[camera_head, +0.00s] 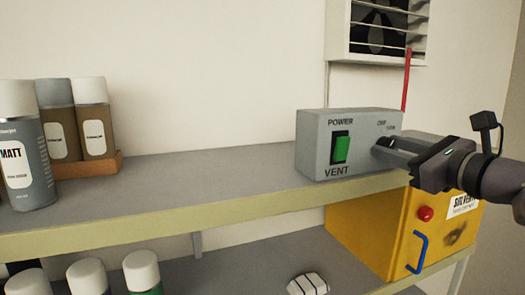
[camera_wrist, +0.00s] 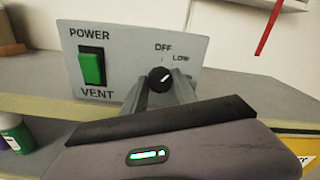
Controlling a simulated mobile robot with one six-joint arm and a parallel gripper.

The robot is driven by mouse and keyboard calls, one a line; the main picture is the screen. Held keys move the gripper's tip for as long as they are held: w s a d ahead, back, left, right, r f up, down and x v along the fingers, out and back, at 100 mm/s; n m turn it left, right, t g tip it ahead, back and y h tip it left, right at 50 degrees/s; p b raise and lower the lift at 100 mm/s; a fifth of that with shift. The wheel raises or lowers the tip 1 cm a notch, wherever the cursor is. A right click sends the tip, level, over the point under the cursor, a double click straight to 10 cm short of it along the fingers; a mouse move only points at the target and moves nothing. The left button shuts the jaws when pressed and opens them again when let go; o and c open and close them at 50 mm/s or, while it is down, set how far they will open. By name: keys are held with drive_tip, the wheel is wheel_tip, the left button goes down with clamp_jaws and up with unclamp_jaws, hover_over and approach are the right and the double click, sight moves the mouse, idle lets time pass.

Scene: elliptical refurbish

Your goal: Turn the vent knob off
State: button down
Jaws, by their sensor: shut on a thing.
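The grey vent control box (camera_head: 312,150) stands on the upper shelf, with a green power switch (camera_head: 341,148) on its front. The black vent knob (camera_wrist: 160,76) is on the box's right side, below the OFF and LOW labels in the wrist view. Its white mark points up and to the right, away from OFF; another label at right is partly hidden. My gripper (camera_wrist: 160,88) reaches in from the right in the head view and is shut on the knob, one finger on each side. In the head view the fingers (camera_head: 388,146) hide most of the knob.
A louvred fan vent (camera_head: 378,30) is on the wall above, with a red rod (camera_head: 406,78) below it. Spray cans (camera_head: 28,150) stand at the left. A yellow cabinet (camera_head: 375,232) sits below my gripper. The upper shelf (camera_head: 210,170) is clear left of the box.

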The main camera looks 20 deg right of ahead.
drive_tip(key=n+b, duration=0.7)
drive_tip(key=b, duration=0.1)
drive_tip(key=shift+f, duration=0.1)
drive_tip(key=shift+n+b, duration=0.3)
drive_tip(key=shift+b, duration=0.05)
drive_tip(key=c, duration=1)
unclamp_jaws()
drive_tip(key=shift+o, duration=0.2)
drive_tip(key=s+d+b, duration=0.1)
drive_tip(key=s+b, duration=0.2)
drive_tip(key=s, duration=1.4)
drive_tip(key=shift+s+d, duration=0.15)
drive_tip(key=shift+s, duration=0.1)
